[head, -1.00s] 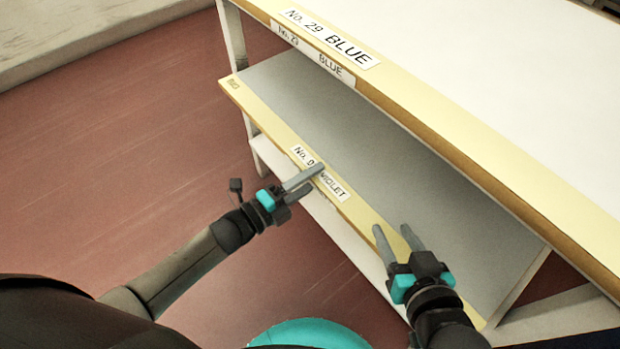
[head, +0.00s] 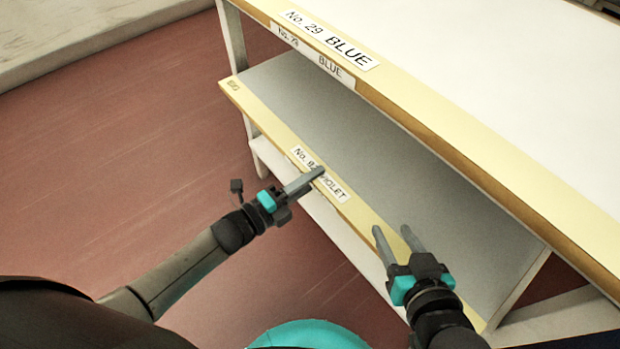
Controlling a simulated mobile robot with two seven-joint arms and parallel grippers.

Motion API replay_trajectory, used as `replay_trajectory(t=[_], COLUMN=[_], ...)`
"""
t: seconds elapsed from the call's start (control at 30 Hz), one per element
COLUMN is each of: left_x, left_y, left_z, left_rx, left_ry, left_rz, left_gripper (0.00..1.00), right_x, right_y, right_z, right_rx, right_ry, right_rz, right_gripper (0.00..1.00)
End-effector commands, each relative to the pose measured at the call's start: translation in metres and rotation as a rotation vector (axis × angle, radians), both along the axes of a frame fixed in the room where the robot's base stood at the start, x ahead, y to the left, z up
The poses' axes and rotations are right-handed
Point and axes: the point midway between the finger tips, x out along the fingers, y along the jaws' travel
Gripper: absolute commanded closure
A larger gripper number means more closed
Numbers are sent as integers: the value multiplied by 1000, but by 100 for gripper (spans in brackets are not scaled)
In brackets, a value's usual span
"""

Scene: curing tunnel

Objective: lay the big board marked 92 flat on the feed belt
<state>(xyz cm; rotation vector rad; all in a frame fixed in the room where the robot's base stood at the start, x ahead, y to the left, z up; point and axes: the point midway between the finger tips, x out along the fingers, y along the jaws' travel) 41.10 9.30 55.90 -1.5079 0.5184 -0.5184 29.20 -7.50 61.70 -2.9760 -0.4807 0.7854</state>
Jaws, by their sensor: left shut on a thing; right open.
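A big grey board (head: 400,170) with a yellow edge strip lies on the lower level of a rack. Its label reads "No. 9", then "VIOLET"; my finger hides part of the number. My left gripper (head: 312,178) is shut on the near edge of this board, at the label. My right gripper (head: 391,236) is open at the same edge, further right; its fingers are apart at the yellow strip. I cannot tell whether they touch the board. The feed belt cannot be made out in this view.
Above lies a white board (head: 520,85) with a yellow edge, labelled "No. 29 BLUE", overhanging the rear of the grey one. The rack's white post (head: 232,38) stands at the left. Red floor (head: 120,150) is open at left, with a pale raised edge (head: 60,45) behind.

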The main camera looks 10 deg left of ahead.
Motion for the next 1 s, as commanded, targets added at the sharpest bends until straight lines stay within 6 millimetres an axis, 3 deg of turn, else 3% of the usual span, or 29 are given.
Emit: replay_trajectory(t=[0.13, 0.9, 0.93, 1.0], left_x=[0, 0, 6, 5], left_y=[0, 0, -4, -4], left_z=[0, 0, 20, 18], left_rx=[0, 0, -35, -32], left_ry=[0, 0, -46, -43], left_rz=[0, 0, -12, -11], left_gripper=[100, 100, 100, 100], right_x=[0, 0, 0, 0], right_y=[0, 0, 1, 1], right_z=[0, 0, 0, 0], right_rx=[0, 0, 0, 2], right_ry=[1, 1, 1, 1], right_rz=[0, 1, 1, 1], right_gripper=[50, 50, 50, 50])
